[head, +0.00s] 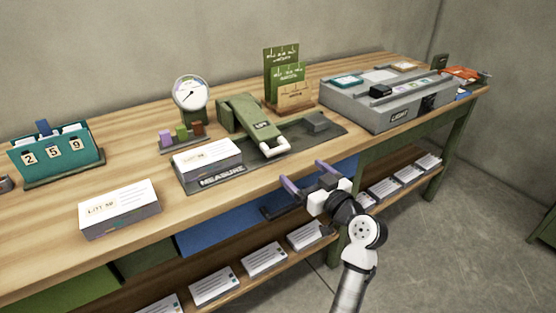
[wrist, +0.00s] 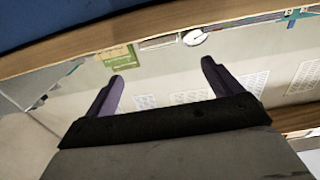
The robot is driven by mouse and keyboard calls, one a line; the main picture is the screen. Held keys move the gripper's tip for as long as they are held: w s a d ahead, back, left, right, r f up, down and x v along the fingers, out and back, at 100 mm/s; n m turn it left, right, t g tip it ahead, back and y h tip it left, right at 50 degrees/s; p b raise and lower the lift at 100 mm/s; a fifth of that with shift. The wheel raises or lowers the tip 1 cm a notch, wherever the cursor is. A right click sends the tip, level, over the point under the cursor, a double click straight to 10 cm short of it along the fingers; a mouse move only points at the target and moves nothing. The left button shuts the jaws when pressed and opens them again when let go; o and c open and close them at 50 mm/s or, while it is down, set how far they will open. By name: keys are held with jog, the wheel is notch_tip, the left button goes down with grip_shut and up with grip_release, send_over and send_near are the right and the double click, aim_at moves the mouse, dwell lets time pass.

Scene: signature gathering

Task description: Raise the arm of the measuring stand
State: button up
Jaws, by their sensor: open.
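The measuring stand has a dark base (head: 215,183) marked MEASURE, lying along the front of the workbench. Its green arm (head: 250,118) slopes down toward the front edge, with a white handle bar (head: 274,148) at its low end. A stack of paper (head: 207,160) sits at the left of the base. My gripper (head: 303,173) is open and empty, in front of the bench edge, below and to the right of the handle and apart from it. The purple fingers also show spread in the wrist view (wrist: 165,70). The stand cannot be made out in the wrist view.
A round dial gauge (head: 191,94) stands behind the base. Another paper stack (head: 120,208) lies left, near a teal number holder (head: 58,155). A green card rack (head: 284,75) and a grey LIGHT box (head: 390,110) stand right. A lower shelf holds several paper bundles (head: 264,259).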

aim_at(280, 151)
jog(key=p+x, duration=0.2)
jog(key=x, duration=1.1)
jog(key=shift+w+d+f+p, duration=0.1)
jog(key=shift+w+f+p, duration=0.1)
jog(key=shift+p, duration=0.2)
